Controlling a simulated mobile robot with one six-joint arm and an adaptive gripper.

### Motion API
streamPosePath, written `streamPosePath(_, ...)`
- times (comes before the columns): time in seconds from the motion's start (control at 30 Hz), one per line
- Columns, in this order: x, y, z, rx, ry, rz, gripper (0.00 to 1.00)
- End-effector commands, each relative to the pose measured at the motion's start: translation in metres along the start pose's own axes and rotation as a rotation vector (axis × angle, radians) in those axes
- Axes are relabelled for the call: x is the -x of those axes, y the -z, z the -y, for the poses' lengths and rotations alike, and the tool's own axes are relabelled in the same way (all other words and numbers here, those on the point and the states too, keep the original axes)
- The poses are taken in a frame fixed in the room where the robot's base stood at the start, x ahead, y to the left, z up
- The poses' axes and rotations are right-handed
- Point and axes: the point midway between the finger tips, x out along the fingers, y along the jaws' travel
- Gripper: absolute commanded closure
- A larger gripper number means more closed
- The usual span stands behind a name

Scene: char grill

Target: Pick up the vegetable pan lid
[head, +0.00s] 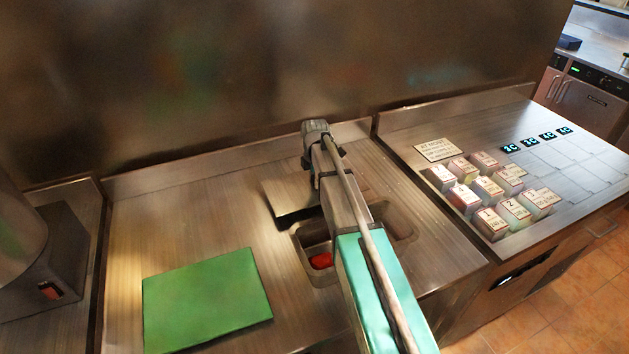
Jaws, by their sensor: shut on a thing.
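The vegetable pan lid (288,194) is a flat metal plate with a dark shadow along its lower left edge. It is off the pan, up and to the left of the opening. The vegetable pan (303,236) is a rectangular well in the steel counter, with something red (320,261) inside. My arm crosses over the pan and hides much of it. My gripper (315,172) is at the lid's right side, shut on the lid; my wrist and arm mostly hide the fingers and the grip.
A green board (206,297) lies on the counter at left. A dark appliance (50,255) stands at far left. On the right counter, several labelled blocks (487,188) stand near a sign (437,149). A tall metal wall (250,80) rises behind.

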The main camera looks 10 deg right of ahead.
Motion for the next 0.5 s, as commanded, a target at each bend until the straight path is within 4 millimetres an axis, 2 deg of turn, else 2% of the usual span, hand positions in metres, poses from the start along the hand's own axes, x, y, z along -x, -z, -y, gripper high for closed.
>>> streamPosePath(0.03, 0.011, 0.000, 0.003, 0.000, 0.000, 0.000, 1.00)
streamPosePath(0.5, 0.067, -0.003, 0.051, -0.001, 0.000, 0.000, 1.00)
